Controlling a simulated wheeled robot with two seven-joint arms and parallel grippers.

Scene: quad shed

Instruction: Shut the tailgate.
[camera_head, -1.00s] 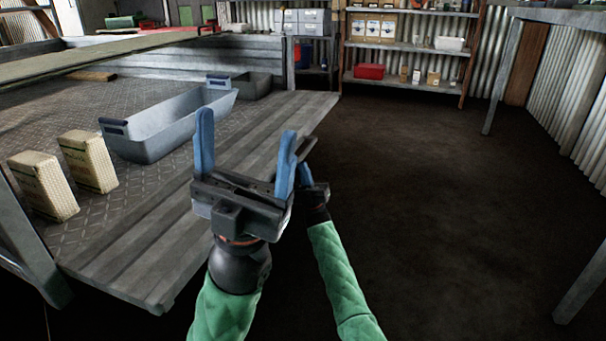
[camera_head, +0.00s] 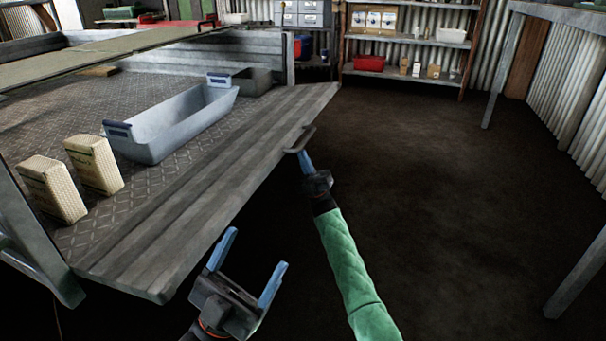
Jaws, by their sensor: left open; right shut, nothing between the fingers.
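The tailgate (camera_head: 205,200) is a grey ribbed panel that lies folded down, about level with the trailer bed (camera_head: 140,90). My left gripper (camera_head: 252,262) is open and empty, low in front of the tailgate's near outer edge, apart from it in the picture. My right gripper (camera_head: 300,152) is shut and empty, at the tailgate's outer edge towards the far end. A dark curved piece, perhaps a handle, shows at its fingertips; I cannot tell whether they touch.
On the bed by the tailgate are a grey-blue tub (camera_head: 170,125), a second bin (camera_head: 250,82) and two pale packages (camera_head: 94,165) (camera_head: 52,188). Shelves (camera_head: 410,75) stand at the back. A bench leg (camera_head: 503,70) stands at right. The dark floor (camera_head: 430,200) between is clear.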

